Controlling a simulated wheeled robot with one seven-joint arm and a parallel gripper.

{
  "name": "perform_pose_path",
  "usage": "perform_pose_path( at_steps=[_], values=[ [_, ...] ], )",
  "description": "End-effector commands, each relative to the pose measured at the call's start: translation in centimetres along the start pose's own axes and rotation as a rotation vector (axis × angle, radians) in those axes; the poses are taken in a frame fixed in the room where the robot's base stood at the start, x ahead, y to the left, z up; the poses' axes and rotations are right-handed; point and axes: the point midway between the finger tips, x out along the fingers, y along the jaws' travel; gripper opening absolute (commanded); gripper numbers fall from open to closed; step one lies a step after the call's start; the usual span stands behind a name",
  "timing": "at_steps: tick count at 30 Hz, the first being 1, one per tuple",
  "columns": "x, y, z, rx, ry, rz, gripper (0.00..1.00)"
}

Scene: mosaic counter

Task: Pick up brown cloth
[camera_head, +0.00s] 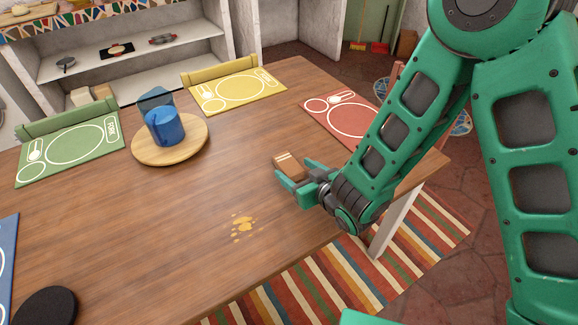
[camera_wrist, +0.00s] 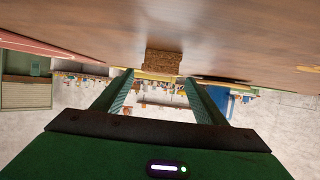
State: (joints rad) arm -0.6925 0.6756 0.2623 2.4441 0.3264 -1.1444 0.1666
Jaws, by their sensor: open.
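The brown cloth (camera_head: 286,162) looks like a small folded block with a paler top. It lies on the wooden table right at the tips of my gripper (camera_head: 295,173), in the head view. In the wrist view the brown cloth (camera_wrist: 163,62) is just beyond the fingertips, lined up between the two fingers. My gripper (camera_wrist: 158,78) is open, its fingers apart and low over the tabletop. The wrist picture is upside down, with the table along its top. I cannot tell whether either finger touches the cloth.
A yellowish spill (camera_head: 243,228) is on the table. A round wooden board (camera_head: 190,148) holds a blue pitcher (camera_head: 165,127). Green (camera_head: 75,147), yellow (camera_head: 235,91) and red (camera_head: 345,118) placemats lie near the edges. A black round thing (camera_head: 47,306) is at the lower left.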

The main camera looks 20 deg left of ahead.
Motion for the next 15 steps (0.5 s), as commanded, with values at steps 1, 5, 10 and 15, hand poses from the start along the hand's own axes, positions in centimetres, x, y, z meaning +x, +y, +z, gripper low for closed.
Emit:
perform_pose_path(
  at_steps=[1, 5, 10, 15],
  values=[
    [0.5, 0.1, 0.0, 0.003, 0.0, 0.001, 0.66],
    [1.1, 0.0, 0.0, 0.002, 0.0, 0.0, 0.66],
    [2.9, 0.4, 0.1, 0.004, -0.001, 0.003, 0.66],
    [5.2, 0.4, 0.0, 0.001, -0.001, 0.001, 0.66]
  ],
)
